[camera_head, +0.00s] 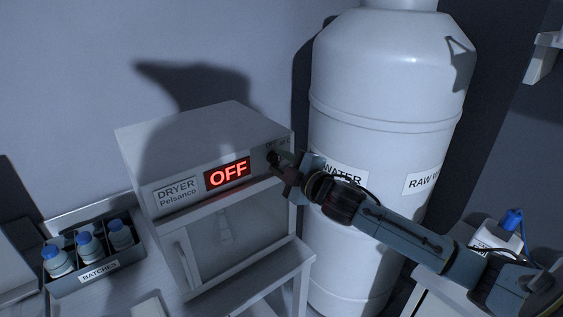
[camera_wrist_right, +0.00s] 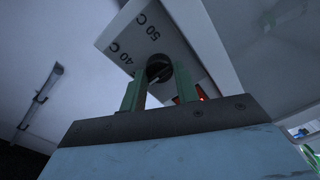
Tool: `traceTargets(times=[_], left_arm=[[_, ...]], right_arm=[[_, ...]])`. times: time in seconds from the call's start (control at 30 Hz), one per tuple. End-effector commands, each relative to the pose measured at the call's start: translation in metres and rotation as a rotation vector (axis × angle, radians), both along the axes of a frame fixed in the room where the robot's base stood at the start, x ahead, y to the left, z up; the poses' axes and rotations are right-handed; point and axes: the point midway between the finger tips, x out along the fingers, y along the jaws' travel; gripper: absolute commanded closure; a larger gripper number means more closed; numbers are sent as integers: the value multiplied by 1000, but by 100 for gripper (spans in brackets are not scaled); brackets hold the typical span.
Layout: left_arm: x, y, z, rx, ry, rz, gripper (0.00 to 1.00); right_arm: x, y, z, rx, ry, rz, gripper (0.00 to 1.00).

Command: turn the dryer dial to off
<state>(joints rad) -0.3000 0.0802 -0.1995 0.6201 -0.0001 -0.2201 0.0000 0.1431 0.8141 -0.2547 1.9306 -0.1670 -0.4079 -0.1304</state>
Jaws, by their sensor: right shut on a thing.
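The dryer (camera_head: 205,121) is a white box on a white stand, with a label reading DRYER Pelsanco. Its red lit display (camera_head: 228,173) reads OFF. The dark dial (camera_head: 272,158) is at the right end of the dryer's front and is partly hidden by my gripper. My right gripper (camera_head: 286,168) reaches in from the right and is at the dial. In the right wrist view, the green fingers of my right gripper (camera_wrist_right: 156,92) are shut around the black round dial (camera_wrist_right: 159,69), with 40 C and 50 C marks beside it. My left gripper is not in view.
A large white water tank (camera_head: 385,75) stands right behind my right arm, close to the dryer. A dark rack (camera_head: 75,284) labelled BATCHES holds several blue-capped bottles at the lower left.

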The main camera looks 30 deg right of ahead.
Motion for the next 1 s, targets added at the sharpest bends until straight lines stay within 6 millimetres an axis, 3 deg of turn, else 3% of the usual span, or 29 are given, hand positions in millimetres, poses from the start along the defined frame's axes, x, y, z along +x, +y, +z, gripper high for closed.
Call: traceTargets(times=[0.3,0.33,0.5,0.83,1.0], left_arm=[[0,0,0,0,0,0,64],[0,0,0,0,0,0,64],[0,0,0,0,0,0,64],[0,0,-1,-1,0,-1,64],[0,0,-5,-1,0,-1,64]], right_arm=[[0,-1,2,-7,-5,-1,92],[0,-1,2,-7,-5,-1,68],[0,0,1,-5,-4,0,48],[-3,0,0,-3,-1,0,48],[-19,-2,-2,-3,1,1,48]])
